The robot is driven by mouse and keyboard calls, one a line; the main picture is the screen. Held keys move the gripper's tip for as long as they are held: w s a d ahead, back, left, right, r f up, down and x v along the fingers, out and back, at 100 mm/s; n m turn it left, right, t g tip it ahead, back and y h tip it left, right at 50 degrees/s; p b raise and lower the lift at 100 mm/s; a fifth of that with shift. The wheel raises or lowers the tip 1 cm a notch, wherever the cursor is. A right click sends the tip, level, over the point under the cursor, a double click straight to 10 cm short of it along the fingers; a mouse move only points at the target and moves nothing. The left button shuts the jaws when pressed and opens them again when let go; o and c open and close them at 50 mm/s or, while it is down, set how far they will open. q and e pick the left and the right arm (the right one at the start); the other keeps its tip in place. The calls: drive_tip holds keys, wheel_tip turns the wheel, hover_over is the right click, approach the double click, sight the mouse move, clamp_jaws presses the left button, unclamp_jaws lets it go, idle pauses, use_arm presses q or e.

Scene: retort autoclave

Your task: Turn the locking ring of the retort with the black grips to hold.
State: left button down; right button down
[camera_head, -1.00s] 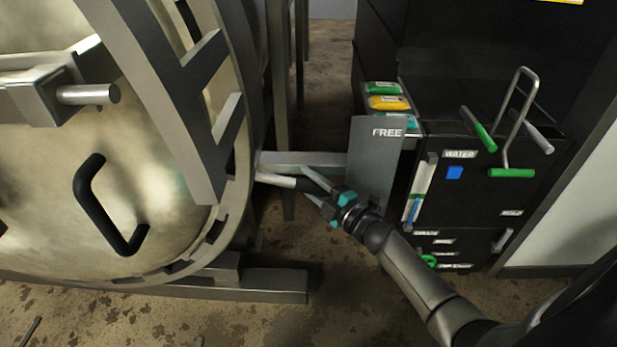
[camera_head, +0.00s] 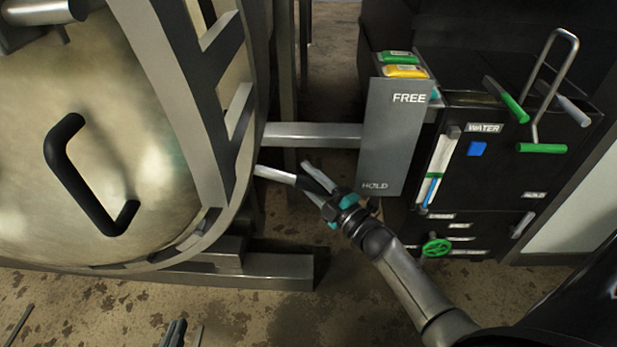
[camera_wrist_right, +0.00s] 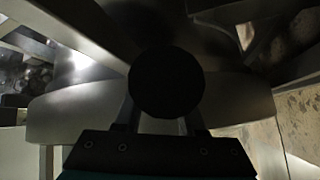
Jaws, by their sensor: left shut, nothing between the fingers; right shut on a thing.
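The round metal retort door (camera_head: 130,140) fills the left of the head view, with a spoked grey locking ring (camera_head: 196,100) around it. My right gripper (camera_head: 290,172) is at the ring's right edge, below a horizontal grey bar. In the right wrist view a round black grip (camera_wrist_right: 166,82) sits end-on between my right fingers, which are shut on it. In the head view this grip is hard to make out. A grey plate (camera_head: 390,140) reads FREE at its top and HOLD at its bottom. My left gripper (camera_head: 174,332) is shut and empty at the bottom edge.
A bent black handle (camera_head: 75,185) stands out from the door. Right of the plate is a black cabinet (camera_head: 490,185) with green-gripped levers (camera_head: 542,148) and a green handwheel (camera_head: 436,246). A metal base beam (camera_head: 270,268) lies low under the ring. Stained floor shows in front.

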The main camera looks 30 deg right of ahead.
drive_tip(key=c, duration=0.9)
unclamp_jaws()
drive_tip(key=shift+s+a+f, duration=0.1)
drive_tip(key=shift+a+f, duration=0.05)
drive_tip(key=shift+f, duration=0.3)
drive_tip(key=shift+s+a+f, duration=0.1)
drive_tip(key=shift+a+f, duration=0.05)
drive_tip(key=shift+f, duration=0.3)
drive_tip(key=shift+c, duration=0.2)
drive_tip(key=shift+o, duration=0.7)
drive_tip(key=shift+w+f, duration=0.1)
drive_tip(key=shift+w, duration=0.05)
drive_tip(key=shift+o, duration=1.4)
drive_tip(key=shift+w+r, duration=0.1)
drive_tip(key=shift+r, duration=0.1)
drive_tip(key=shift+d+r, duration=0.1)
drive_tip(key=shift+d, duration=0.1)
